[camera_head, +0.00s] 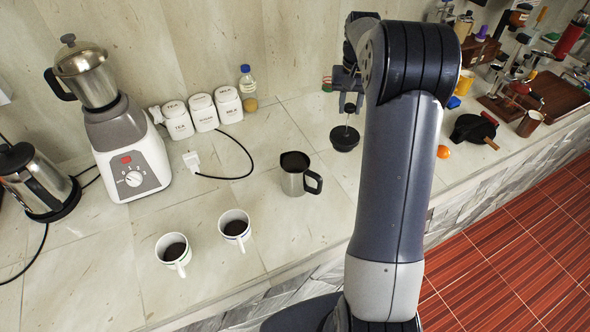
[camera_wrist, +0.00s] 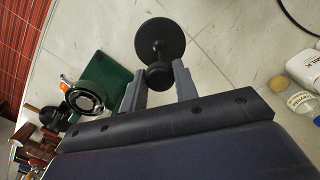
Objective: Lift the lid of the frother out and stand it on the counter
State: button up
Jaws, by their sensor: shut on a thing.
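The lid (camera_head: 345,139) is a black disc with a thin rod rising to a black knob. My gripper (camera_head: 349,104) is shut on the knob, with the lid hanging below it, apart from any vessel. In the wrist view, the lid (camera_wrist: 160,38) is below the two fingers (camera_wrist: 159,84), which close around the knob. The disc is at or just above the counter; I cannot tell if it touches. A steel jug (camera_head: 292,184) with a black handle and dark interior stands left of the lid. An open steel vessel (camera_wrist: 85,99) also shows in the wrist view; I cannot tell which is the frother.
Two cups (camera_head: 235,228) (camera_head: 173,252) stand at the front left. A blender (camera_head: 130,150), kettle (camera_head: 38,182) and white canisters (camera_head: 203,112) stand farther left. A green mat (camera_wrist: 104,78) is beside the steel vessel. A black pan-like thing (camera_head: 472,128) lies to the right. Counter around the lid is bare.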

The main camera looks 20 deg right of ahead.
aim_at(345, 134)
jog(key=shift+f+b, duration=2.15)
jog(key=shift+f, duration=1.95)
jog(key=shift+f+b, duration=0.3)
jog(key=shift+f, duration=0.25)
jog(key=o, duration=1.4)
jog(key=shift+c, duration=0.2)
jog(key=shift+r, duration=0.15)
notch_tip(345, 134, up, 8)
jog(key=p, duration=0.6)
jog(key=shift+p, duration=0.3)
jog(key=shift+f, duration=0.2)
